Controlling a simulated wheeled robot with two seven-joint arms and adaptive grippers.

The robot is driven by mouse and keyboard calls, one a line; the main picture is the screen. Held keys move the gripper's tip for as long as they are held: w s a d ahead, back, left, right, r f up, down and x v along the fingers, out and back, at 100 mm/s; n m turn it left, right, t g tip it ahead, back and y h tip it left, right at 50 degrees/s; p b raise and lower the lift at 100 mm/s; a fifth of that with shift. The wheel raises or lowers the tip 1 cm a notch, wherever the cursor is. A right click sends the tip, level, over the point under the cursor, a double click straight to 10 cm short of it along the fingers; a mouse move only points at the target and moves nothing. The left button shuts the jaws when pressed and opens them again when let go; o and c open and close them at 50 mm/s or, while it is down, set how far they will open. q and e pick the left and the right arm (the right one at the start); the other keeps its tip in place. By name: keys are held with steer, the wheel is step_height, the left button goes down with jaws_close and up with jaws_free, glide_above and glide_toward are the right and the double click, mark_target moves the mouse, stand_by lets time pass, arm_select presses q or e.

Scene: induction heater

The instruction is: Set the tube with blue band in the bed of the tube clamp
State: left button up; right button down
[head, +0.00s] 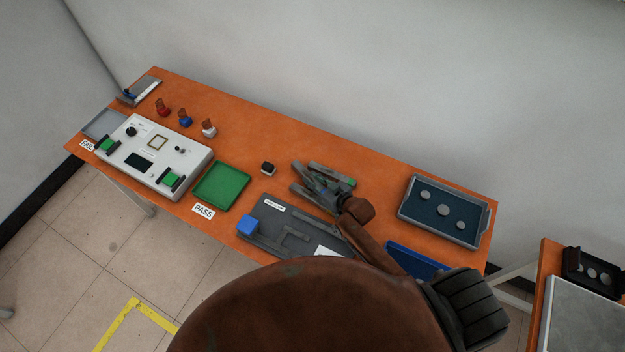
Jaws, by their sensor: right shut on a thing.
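My right gripper (297,177) is over the middle of the orange table, its fingers pointing left. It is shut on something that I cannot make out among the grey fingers. A small upright piece with a blue lower part and a brownish top (185,118) stands on the table at the left, between a similar red one (163,109) and a white one (208,128). I cannot tell whether it is the tube with blue band. A dark grey fixture plate (272,238) with a blue block (246,226) lies below the gripper; I cannot tell whether it is the tube clamp. My left gripper is not in view.
A white control box (187,153) and a green tray (222,186) stand left of the gripper. A small black and white block (268,168) lies near it. A tray with round discs (468,237) and a blue bin (413,263) are at the right. My arm hides the front.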

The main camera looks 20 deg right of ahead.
stand_by(0.3)
steer(key=c, duration=2)
jaws_free()
steer(key=shift+f, duration=0.1)
steer(key=shift+o, duration=0.2)
